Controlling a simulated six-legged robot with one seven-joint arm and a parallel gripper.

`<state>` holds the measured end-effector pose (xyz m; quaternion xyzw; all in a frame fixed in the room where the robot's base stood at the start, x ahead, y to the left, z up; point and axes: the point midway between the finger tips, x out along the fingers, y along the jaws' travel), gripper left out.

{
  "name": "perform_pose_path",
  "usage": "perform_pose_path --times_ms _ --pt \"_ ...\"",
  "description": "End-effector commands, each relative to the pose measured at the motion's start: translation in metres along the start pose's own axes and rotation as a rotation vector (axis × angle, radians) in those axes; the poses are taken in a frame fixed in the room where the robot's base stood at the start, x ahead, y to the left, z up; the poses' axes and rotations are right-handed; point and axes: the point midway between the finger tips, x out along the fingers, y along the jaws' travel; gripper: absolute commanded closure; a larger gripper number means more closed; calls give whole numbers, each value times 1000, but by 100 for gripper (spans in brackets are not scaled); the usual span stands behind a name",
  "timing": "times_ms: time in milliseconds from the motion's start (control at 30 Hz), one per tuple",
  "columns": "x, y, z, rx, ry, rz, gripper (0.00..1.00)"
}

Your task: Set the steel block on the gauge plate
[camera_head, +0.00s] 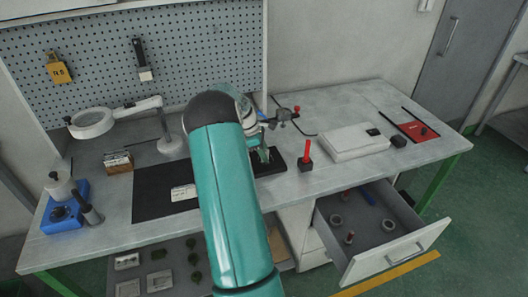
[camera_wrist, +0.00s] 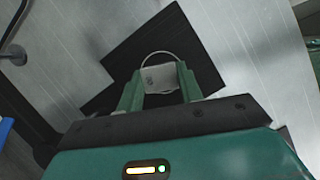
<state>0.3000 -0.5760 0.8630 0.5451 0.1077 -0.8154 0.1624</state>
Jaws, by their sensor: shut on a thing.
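My gripper (camera_wrist: 160,92) is shut on a small pale grey block, the steel block (camera_wrist: 160,76), with its two green fingers on either side of it. A thin ring-like curve shows just beyond the block. Dark flat plate shapes (camera_wrist: 190,35) lie below and around the block in the wrist view. In the head view my gripper (camera_head: 260,155) is over a black plate (camera_head: 275,168), which I take to be the gauge plate, and my arm covers part of it. I cannot tell whether the block touches the plate.
A small stand with a clamp (camera_head: 284,114) is close behind the gripper. A red-handled tool (camera_head: 306,156) stands just right of the plate, and a white flat box (camera_head: 345,142) lies further right. A black mat (camera_head: 150,190) lies left. A drawer (camera_head: 395,255) is open below.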

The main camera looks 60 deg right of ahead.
Motion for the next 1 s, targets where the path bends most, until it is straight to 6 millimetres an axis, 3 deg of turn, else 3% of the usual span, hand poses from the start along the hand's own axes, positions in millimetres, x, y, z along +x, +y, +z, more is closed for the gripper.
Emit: perform_pose_path --times_ms 33,67,167,567,1000 --pt "2 0 0 0 0 0 95" --pt "2 0 0 0 0 -1 60" --pt "2 0 0 0 0 -1 42" --pt "-6 0 1 -1 1 1 42" --pt "-93 0 0 -1 1 3 42"
